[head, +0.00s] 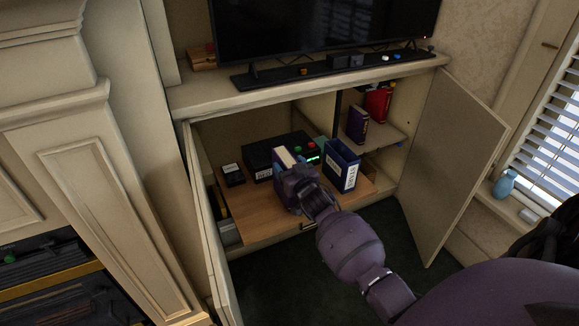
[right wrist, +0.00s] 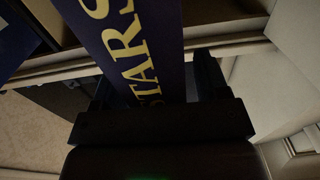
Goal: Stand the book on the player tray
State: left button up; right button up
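My right gripper (head: 297,182) is shut on a dark blue-purple book (head: 284,157), with its pale page edges facing up. In the right wrist view the book's spine (right wrist: 133,42) shows yellow letters reading "STARS" between the two fingers. The book looks upright over the wooden player tray (head: 247,218), in front of the black player (head: 259,153) with its green display. The gripper hides the book's lower part, so I cannot tell whether it touches the tray. My left gripper is not in view.
A blue holder with a white label (head: 341,165) stands on the tray just right of the book. A small black box (head: 232,174) lies at the tray's left. The open cabinet door (head: 455,150) stands at right. Purple (head: 357,124) and red (head: 378,104) books stand on the side shelf.

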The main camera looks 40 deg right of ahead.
jog(key=shift+r, duration=0.2)
jog(key=s+a+f+n+g+y, duration=0.1)
jog(key=s+a, duration=0.4)
jog(key=s, duration=0.8)
jog(key=s+a+f+n+g+y+p, duration=0.1)
jog(key=s+a+f, duration=0.4)
jog(key=s, duration=0.8)
jog(key=s+a+f+n+g+y+p, duration=0.1)
jog(key=s+a+g, duration=0.4)
jog(key=s, duration=0.8)
jog(key=shift+s+a+f+n+y, duration=0.2)
jog(key=shift+a+f+n+y, duration=0.4)
jog(key=shift+a+f+y, duration=0.25)
